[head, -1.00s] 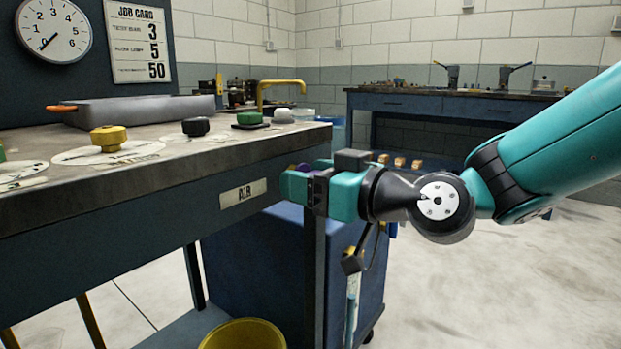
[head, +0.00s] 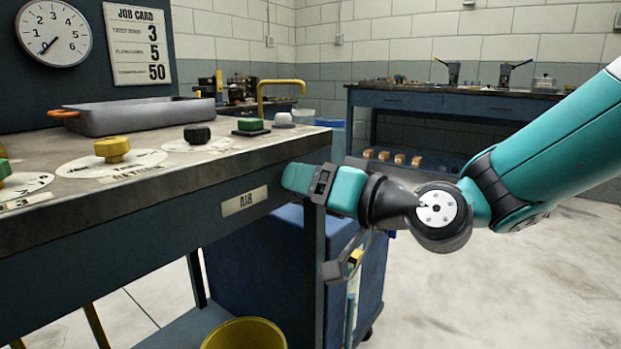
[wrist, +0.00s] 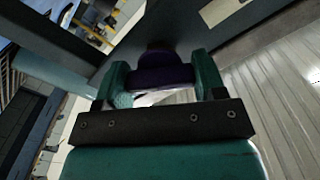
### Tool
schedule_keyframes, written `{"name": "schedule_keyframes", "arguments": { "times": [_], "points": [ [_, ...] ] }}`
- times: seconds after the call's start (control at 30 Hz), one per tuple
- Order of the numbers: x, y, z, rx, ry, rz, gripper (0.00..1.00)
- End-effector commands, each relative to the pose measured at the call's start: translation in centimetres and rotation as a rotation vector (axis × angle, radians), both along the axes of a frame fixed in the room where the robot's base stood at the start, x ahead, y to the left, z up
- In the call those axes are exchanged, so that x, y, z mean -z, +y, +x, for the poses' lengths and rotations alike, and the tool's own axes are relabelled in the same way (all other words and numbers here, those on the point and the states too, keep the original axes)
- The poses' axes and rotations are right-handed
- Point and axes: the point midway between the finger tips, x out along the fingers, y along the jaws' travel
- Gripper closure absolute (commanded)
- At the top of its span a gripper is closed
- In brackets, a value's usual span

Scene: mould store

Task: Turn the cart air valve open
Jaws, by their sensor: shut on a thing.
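The air valve's dark purple handle (wrist: 160,72) shows in the wrist view between the two teal fingers of my gripper (wrist: 158,85), which is shut on it. In the head view my gripper (head: 298,179) is at the right end of the cart's front edge, just right of the AIR label (head: 244,199). It is rolled so that one finger's broad side faces the head camera and hides the handle. How far the valve is turned cannot be read.
The cart top (head: 235,160) carries yellow (head: 112,149), black (head: 197,133) and green (head: 250,124) knobs and a grey tray (head: 140,115). A blue cabinet (head: 255,260) and a yellow bucket (head: 243,335) stand below. The floor at right is clear.

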Motion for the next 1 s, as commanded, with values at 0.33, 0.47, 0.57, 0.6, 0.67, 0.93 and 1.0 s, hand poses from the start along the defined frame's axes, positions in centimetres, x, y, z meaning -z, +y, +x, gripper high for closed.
{"name": "schedule_keyframes", "arguments": {
  "times": [0.33,0.47,0.57,0.6,0.67,0.93,1.0],
  "points": [
    [-0.15,-0.02,0.00,0.000,0.264,0.203,0.60],
    [-0.15,-0.02,0.00,0.000,0.362,0.278,0.60],
    [-0.11,-0.03,0.01,0.000,0.437,0.336,0.60],
    [-0.13,-0.03,0.01,0.000,0.465,0.360,0.60],
    [-0.11,-0.04,0.00,0.000,0.508,0.393,0.60],
    [-0.02,-0.05,0.01,0.000,0.669,0.518,0.60],
    [0.00,-0.05,0.02,0.001,0.700,0.544,0.60]
  ]
}}
